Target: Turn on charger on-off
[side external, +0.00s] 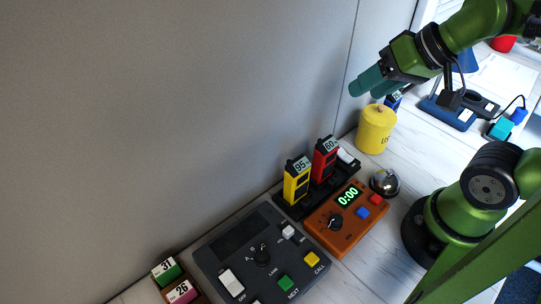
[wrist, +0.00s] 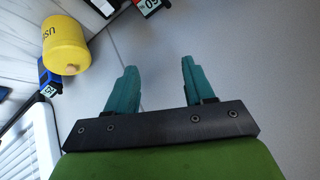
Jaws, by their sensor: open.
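The black charger dock (side external: 318,199) stands against the grey wall in the side external view. It holds a yellow handset (side external: 296,184) reading 95 and a red handset (side external: 324,160) reading 60. A white switch-like piece (side external: 346,157) sits at its far end; its on-off state cannot be read. My gripper (side external: 366,86) is open and empty, raised in the air beyond the dock and above the yellow canister. In the wrist view my gripper (wrist: 158,66) has both teal fingers apart with nothing between them. The red handset (wrist: 148,4) is partly visible at the top edge there.
The yellow canister (side external: 376,130) stands near the wall, with a blue handset (side external: 393,102) behind it. A silver bell (side external: 385,182), an orange timer (side external: 346,228) reading 0:00 and a grey control panel (side external: 250,262) sit close to the dock. Bare white tabletop (side external: 408,160) shows right of the canister.

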